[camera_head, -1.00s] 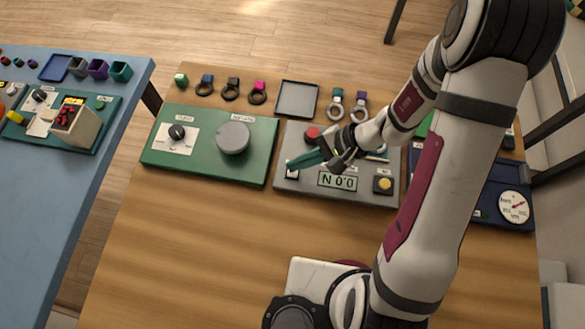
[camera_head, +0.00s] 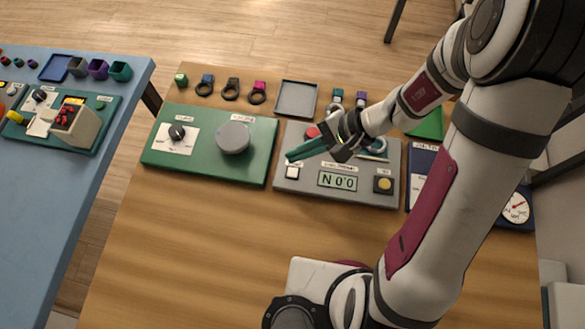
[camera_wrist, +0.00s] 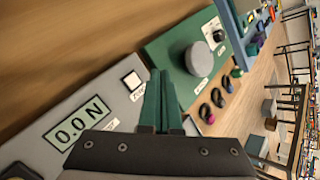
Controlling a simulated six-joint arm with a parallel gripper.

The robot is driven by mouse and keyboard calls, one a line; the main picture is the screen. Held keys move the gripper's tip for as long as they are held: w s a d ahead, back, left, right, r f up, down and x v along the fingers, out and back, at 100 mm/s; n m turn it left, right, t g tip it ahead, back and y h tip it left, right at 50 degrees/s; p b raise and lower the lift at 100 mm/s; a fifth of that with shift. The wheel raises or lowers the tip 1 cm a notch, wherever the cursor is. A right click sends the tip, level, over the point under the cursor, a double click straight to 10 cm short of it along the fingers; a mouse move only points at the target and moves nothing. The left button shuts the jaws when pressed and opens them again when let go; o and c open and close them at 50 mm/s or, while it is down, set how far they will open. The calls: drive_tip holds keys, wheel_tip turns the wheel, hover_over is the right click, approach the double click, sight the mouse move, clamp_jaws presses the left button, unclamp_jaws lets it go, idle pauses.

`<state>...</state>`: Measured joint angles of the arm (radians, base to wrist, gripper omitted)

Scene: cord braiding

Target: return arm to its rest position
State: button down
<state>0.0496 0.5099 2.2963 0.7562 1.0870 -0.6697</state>
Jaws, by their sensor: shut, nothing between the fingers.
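My gripper (camera_head: 292,157) is above the upper left part of the grey panel (camera_head: 312,186) in the head view, its teal fingers pointing left. In the wrist view the fingers (camera_wrist: 160,88) lie side by side, shut with nothing between them. The panel has a display (camera_head: 337,181) reading 0.0 N, which also shows in the wrist view (camera_wrist: 78,124). A white square button (camera_head: 291,172) sits just below the fingertips in the head view. I cannot tell the exact height of the fingers above the panel. My forearm covers part of the panel's upper right.
A green panel (camera_head: 208,170) with a grey knob (camera_head: 233,138) lies to the left. A grey tray (camera_head: 297,98) and several rings (camera_head: 231,91) stand along the back edge. A navy panel with a dial (camera_head: 516,208) is at the right. The wooden table's front left (camera_head: 190,260) is clear.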

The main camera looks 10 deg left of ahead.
idle(0.4)
drive_tip(key=s+d+r+n+t+h, duration=0.1)
drive_tip(key=s+d+r+h, duration=0.6)
drive_tip(key=s+d+r, duration=0.4)
drive_tip(key=shift+s+r+t, duration=0.4)
drive_tip(key=shift+s+r, duration=0.2)
drive_tip(key=shift+s, duration=0.5)
